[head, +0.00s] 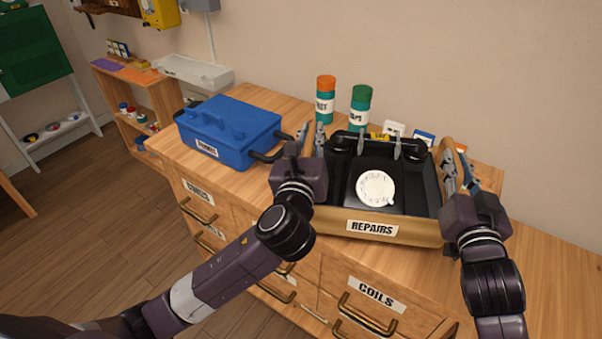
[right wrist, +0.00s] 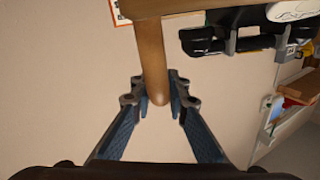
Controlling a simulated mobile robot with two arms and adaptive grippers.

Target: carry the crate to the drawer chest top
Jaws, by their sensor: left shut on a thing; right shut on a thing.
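The tan crate (head: 372,226) with a "REPAIRS" label sits over the front part of the drawer chest top (head: 540,225). I cannot tell whether it rests on the top or hangs just above it. A black dial phone (head: 365,178) with a white dial lies inside. My left gripper (head: 312,140) is shut on the crate's left side, and its fingers hide part of that side. My right gripper (head: 456,172) is shut on the crate's right side. In the right wrist view, its fingers (right wrist: 160,106) close around the crate's wooden rim (right wrist: 152,55).
A blue toolbox (head: 228,130) stands left of the crate, close to my left gripper. An orange-lidded can (head: 325,100) and a green-lidded can (head: 361,108) stand behind the crate, with small boxes (head: 424,138) beside them. The chest top is bare at the right.

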